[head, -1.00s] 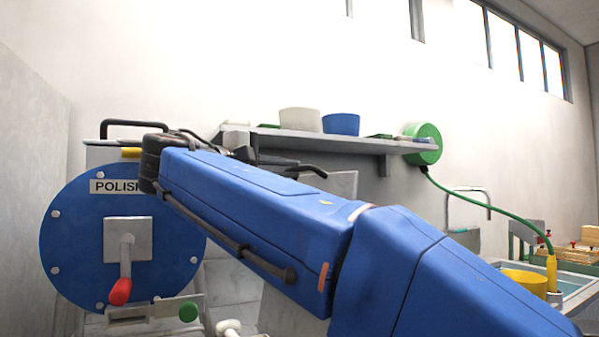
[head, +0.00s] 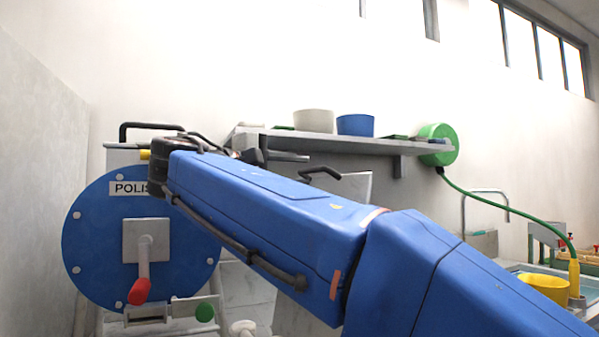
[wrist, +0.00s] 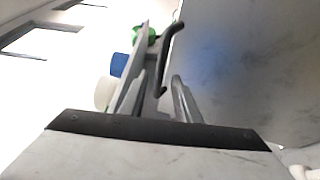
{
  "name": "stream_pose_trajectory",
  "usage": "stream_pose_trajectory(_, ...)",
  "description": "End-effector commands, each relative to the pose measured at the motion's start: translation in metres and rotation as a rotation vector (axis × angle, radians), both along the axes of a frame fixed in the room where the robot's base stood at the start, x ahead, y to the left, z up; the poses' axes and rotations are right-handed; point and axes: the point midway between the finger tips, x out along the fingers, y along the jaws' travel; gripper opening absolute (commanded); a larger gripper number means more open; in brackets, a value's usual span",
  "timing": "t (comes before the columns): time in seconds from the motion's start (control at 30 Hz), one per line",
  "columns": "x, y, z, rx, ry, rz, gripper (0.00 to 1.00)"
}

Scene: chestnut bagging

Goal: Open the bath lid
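A grey panel, apparently the bath lid (head: 357,187), stands steeply tilted behind my arm in the head view, its lower part hidden. A black bar handle (head: 320,172) is at its upper left. In the wrist view the lid seems to be the large grey surface (wrist: 250,65) on the right, with the black handle (wrist: 167,55) beside its edge. My gripper (wrist: 168,98) shows two grey fingers with a gap between them. The handle lies ahead of that gap; I cannot tell if it touches the fingers.
A blue round polisher (head: 95,240) with a red-knobbed lever (head: 141,290) stands at left. A wall shelf (head: 290,140) carries a white tub (head: 314,121) and a blue tub (head: 355,125). A green hose reel (head: 438,145) hangs right. A yellow bowl (head: 545,288) stands at lower right.

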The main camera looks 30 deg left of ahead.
Motion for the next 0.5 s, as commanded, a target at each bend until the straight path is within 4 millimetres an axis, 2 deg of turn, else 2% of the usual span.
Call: stream_pose_trajectory(0.5,-0.096,0.028,-0.003,0.000,0.000,0.004,0.29)
